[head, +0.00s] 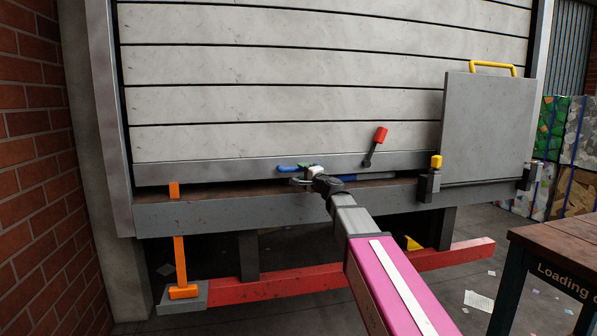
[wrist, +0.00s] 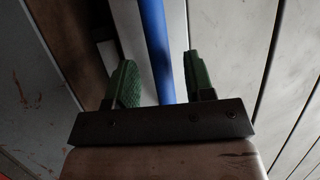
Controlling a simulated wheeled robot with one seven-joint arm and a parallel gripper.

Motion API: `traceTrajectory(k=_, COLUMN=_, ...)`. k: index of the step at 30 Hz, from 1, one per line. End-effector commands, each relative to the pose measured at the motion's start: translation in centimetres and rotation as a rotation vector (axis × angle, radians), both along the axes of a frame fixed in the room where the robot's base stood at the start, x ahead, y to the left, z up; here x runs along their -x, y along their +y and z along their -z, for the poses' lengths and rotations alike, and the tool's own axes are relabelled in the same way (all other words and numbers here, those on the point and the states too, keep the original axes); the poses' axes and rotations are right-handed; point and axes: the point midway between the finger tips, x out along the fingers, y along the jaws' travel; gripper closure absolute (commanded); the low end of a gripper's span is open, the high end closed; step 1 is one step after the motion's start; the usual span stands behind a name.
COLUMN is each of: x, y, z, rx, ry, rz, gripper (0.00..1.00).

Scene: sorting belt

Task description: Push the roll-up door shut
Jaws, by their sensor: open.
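The roll-up door (head: 330,100) is a wide panel of pale grey slats with a darker bottom rail (head: 220,171). The rail hangs low, with a narrow dark gap above the dock sill (head: 230,208). A blue handle bar (head: 290,168) is at the rail's lower middle, partly hidden by my gripper (head: 303,180). In the wrist view, the blue bar (wrist: 155,45) runs between the two green fingers of my gripper (wrist: 158,68). The fingers are open, with space on both sides of the bar. Whether they touch it is unclear.
A red-tipped lever (head: 376,143) stands on the rail right of my gripper. A grey plate with a yellow handle (head: 490,120) stands at the right. An orange post (head: 180,250) is at the left, and a wooden table (head: 560,240) is at the lower right.

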Motion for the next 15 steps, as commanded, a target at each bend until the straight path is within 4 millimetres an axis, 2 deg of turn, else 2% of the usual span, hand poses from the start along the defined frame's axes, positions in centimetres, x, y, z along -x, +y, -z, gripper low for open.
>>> traceTrajectory(k=1, x=-1.0, y=0.7, z=-0.2, rx=0.000, ry=0.000, rz=-0.002, gripper=0.52)
traceTrajectory(k=6, x=-2.1, y=1.7, z=-0.5, rx=0.000, ry=0.000, rz=0.000, gripper=0.52)
traceTrajectory(k=15, x=-2.2, y=1.8, z=-0.5, rx=0.000, ry=0.000, rz=0.000, gripper=0.52)
